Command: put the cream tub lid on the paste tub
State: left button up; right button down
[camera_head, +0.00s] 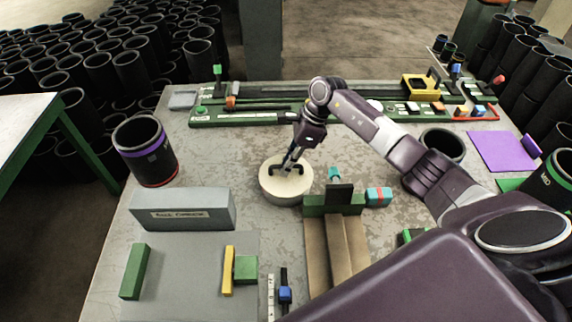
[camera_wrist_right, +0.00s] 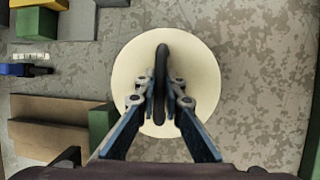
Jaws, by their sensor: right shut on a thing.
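The cream lid (camera_head: 271,184) is a round disc with a dark arched handle, seen at the middle of the table in the head view. My right gripper (camera_head: 290,165) comes down from above and is shut on the lid's handle. In the right wrist view the lid (camera_wrist_right: 205,70) fills the centre, with the fingers (camera_wrist_right: 162,92) on both sides of the black handle. The tub is hidden under the lid there. My left gripper is not in view.
A black sleeve with a purple band (camera_head: 145,150) stands at the left. A grey box (camera_head: 183,209) lies front left, and a green and brown fixture (camera_head: 335,235) stands just right of the tub. A green rail (camera_head: 250,117) runs along the back. Bare table lies left of the lid.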

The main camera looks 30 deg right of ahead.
jog(key=shift+f, duration=0.15)
jog(key=c, duration=2)
grip_release()
jog(key=shift+c, duration=0.2)
jog(key=shift+r, duration=0.35)
jog(key=b+v, duration=0.3)
jog(key=v, duration=0.8)
jog(key=shift+d+r, duration=0.2)
jog(key=shift+r, duration=0.15)
